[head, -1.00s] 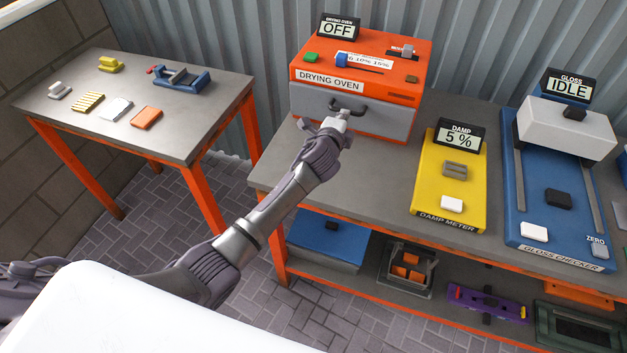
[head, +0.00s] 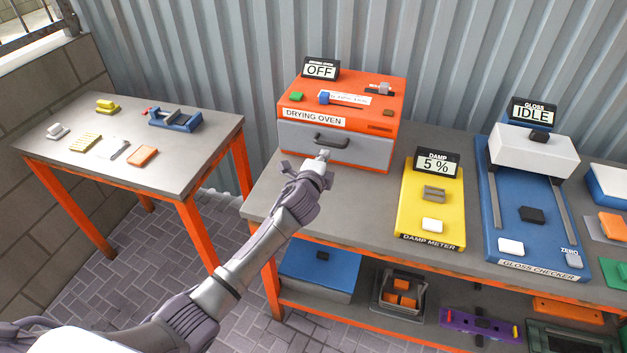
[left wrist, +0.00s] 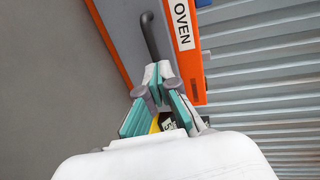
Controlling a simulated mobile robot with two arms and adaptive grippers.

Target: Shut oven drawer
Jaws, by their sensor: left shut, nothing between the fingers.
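The drying oven (head: 345,100) is an orange box on the bench, with a sign reading OFF on top. Its grey oven drawer (head: 360,150) sits under the orange front, and I see no gap between them. The drawer's dark handle (head: 331,139) is on its front; it also shows in the left wrist view (left wrist: 150,36). My left gripper (head: 325,155) is shut and empty, in front of the drawer just below the handle in the picture. In the left wrist view its fingertips (left wrist: 158,72) point toward the drawer front, close to the handle. My right gripper is out of view.
A yellow damp meter (head: 432,205) and a blue gloss checker (head: 530,210) stand right of the oven on the grey bench (head: 376,195). A side table (head: 190,150) with small parts and a blue vise (head: 175,119) is at left. The lower shelf holds several items.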

